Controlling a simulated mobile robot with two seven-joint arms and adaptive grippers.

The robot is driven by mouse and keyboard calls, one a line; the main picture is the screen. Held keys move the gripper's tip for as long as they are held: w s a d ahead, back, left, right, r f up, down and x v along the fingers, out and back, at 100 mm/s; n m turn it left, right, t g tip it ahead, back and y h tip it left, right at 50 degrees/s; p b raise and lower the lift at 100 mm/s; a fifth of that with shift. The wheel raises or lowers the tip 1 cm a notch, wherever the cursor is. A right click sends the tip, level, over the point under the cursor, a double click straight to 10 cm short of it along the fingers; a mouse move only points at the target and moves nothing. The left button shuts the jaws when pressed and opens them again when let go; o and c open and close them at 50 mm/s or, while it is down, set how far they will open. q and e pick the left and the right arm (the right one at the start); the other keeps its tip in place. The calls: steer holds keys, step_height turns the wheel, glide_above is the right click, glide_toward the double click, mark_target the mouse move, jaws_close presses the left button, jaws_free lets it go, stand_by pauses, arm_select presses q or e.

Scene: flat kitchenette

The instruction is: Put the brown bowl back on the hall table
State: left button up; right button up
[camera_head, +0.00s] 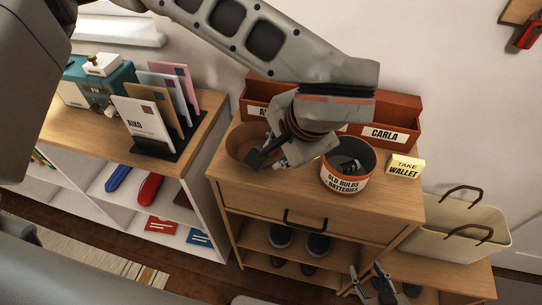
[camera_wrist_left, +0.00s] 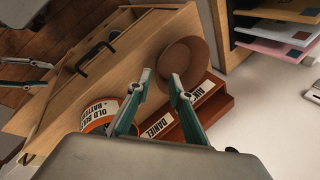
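The brown bowl (camera_head: 239,147) rests on the left end of the wooden hall table (camera_head: 285,192), in front of the brown letter box. It also shows in the left wrist view (camera_wrist_left: 188,58). My left gripper (camera_head: 268,161) is at the bowl's right front side and partly covers it. In the left wrist view its fingers (camera_wrist_left: 161,75) are apart, with the bowl's near rim around the gap between the tips; I cannot tell whether they touch it. My right gripper (camera_head: 371,271) is low in front of the table, fingers apart and empty.
A tin for old bulbs and batteries (camera_head: 346,174) stands right of the bowl. Behind is the labelled letter box (camera_head: 398,120); a wallet sign (camera_head: 405,166) stands at the right. A shelf with a letter rack (camera_head: 153,147) is left, a cream basket (camera_head: 465,235) right.

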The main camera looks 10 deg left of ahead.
arm_select(q)
steer(key=v, duration=0.5)
steer(key=shift+f, duration=0.1)
stand_by(0.4)
